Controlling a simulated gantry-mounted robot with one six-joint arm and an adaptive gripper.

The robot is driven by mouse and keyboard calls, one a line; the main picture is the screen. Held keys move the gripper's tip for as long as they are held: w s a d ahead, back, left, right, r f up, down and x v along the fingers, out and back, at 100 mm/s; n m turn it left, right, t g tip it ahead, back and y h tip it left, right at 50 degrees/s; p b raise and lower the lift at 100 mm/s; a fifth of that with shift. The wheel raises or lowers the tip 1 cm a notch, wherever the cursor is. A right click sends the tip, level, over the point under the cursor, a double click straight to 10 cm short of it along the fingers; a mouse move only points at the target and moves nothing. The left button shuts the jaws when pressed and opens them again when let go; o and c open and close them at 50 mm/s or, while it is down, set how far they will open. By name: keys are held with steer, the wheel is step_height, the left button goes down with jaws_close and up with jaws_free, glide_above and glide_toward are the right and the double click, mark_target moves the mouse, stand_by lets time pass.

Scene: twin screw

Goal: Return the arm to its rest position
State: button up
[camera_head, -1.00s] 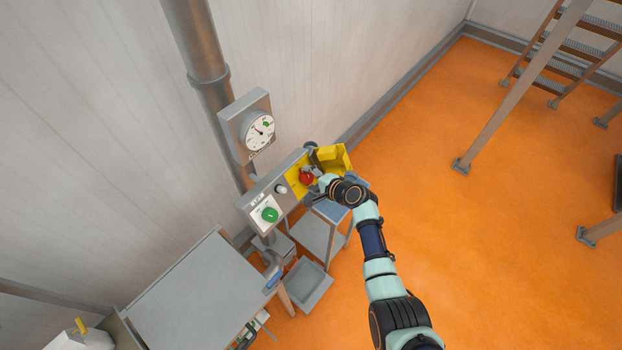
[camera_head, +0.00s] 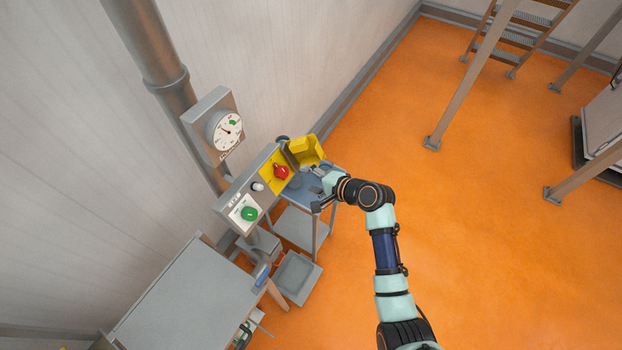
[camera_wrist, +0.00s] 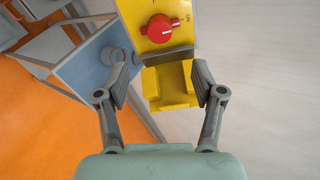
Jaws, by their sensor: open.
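My gripper (camera_head: 318,187) is open and empty in front of the control panel, to the right of its red knob (camera_head: 281,172). In the wrist view my gripper (camera_wrist: 164,90) shows its two fingers wide apart with nothing between them but the background. The red knob (camera_wrist: 159,28) sits on the yellow plate above the fingers, clear of both. My arm reaches up from the bottom right of the head view.
The panel also has a green button (camera_head: 249,214) and a yellow box (camera_head: 307,150). A gauge (camera_head: 226,130) hangs above. A small cart (camera_head: 297,224) stands below, a grey table (camera_head: 185,300) at lower left. Orange floor (camera_head: 480,230) lies open to the right.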

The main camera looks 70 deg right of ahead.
stand_by(0.4)
steer(key=w+a+r+n+y, duration=0.1)
steer(key=w+a+r+n, duration=0.3)
steer(key=w+a+n, duration=0.45)
steer(key=w+a+r+n+y, duration=0.25)
steer(key=w+a+r, duration=0.2)
steer(key=a, duration=0.65)
steer(key=a+r+n, duration=0.3)
steer(key=a+n, duration=0.1)
steer(key=a, duration=0.4)
steer(key=s+a+r+n+t, duration=0.1)
steer(key=a+r+n, duration=0.3)
steer(key=a, duration=0.5)
steer(key=s+a+r+n, duration=0.1)
steer(key=a+r+n, duration=0.3)
steer(key=a, duration=0.5)
steer(key=shift+s+r+n+t+y, duration=0.2)
steer(key=shift+r+n+t+y, duration=0.1)
steer(key=shift+n+y, duration=0.25)
steer(key=shift+f, duration=0.1)
